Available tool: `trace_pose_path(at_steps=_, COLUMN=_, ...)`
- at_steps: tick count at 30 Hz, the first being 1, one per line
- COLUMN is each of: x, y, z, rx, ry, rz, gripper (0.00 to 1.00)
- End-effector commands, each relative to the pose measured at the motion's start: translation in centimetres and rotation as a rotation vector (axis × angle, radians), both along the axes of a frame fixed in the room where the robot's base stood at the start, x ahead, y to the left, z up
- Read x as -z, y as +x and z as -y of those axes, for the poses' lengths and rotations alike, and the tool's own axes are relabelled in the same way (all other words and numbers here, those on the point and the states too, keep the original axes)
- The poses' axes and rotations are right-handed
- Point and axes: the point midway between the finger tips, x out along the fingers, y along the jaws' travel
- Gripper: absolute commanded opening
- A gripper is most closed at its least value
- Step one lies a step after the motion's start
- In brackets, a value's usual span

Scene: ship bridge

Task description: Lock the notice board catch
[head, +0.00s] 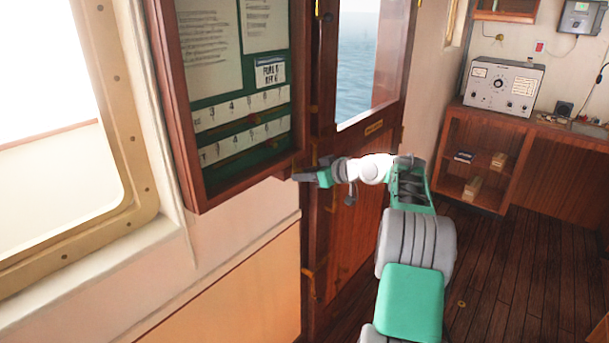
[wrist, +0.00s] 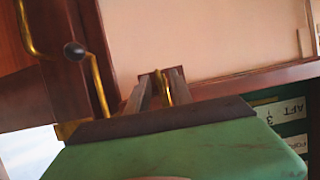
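The notice board (head: 295,95) hangs at the centre left in the head view, with a dark red wooden frame and green backing. My gripper (head: 298,178) is at the frame's lower right corner. In the wrist view its two dark fingers (wrist: 162,88) stand apart, with a small brass piece (wrist: 165,90), seemingly the catch, between them. The brass piece looks closer to the right finger; I cannot tell whether they touch. The fingers hide part of it. In the head view the catch is hidden by my gripper.
A wooden door (head: 350,215) with a window stands right of the board. A brass handle with a dark knob (wrist: 74,50) shows close by in the wrist view. A desk (head: 490,115) with a grey instrument (head: 503,88) is at the back right. The plank floor (head: 510,270) is clear.

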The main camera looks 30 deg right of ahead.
Motion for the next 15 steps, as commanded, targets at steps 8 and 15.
trace_pose_path(at_steps=8, x=-1.2, y=-3.1, z=1.7, rx=0.003, ry=-0.002, rz=0.002, gripper=0.27)
trace_pose_path(at_steps=15, x=-2.7, y=-6.3, z=3.0, rx=0.002, ry=-0.001, rz=0.0, gripper=0.27)
